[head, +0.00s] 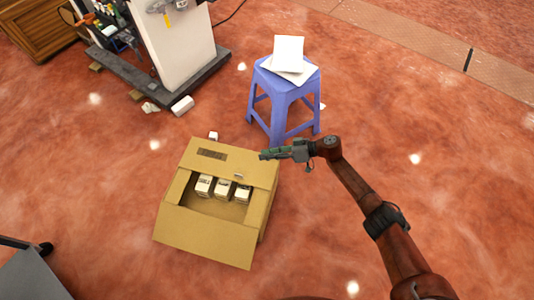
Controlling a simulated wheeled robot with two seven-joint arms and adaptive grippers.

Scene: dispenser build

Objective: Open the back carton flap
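The open-topped cardboard carton (257,215) sits on the floor near the middle of the head view. Its back flap (240,163) spans the far side and has a dark printed label. I cannot tell its exact angle. The front flap (205,236) is spread toward the viewer. Several small white boxes (223,188) stand inside in a row. My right gripper (263,155) is at the right end of the back flap, its fingers pointing left. It overlaps the flap's edge in the picture; contact is unclear. Its finger gap cannot be made out. My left gripper is out of view.
A blue stool (286,88) with white sheets (289,55) stands behind the carton. A white machine (172,45) on a dark base is at the back left. A small white box (213,135) lies behind the carton. The floor to the right is clear.

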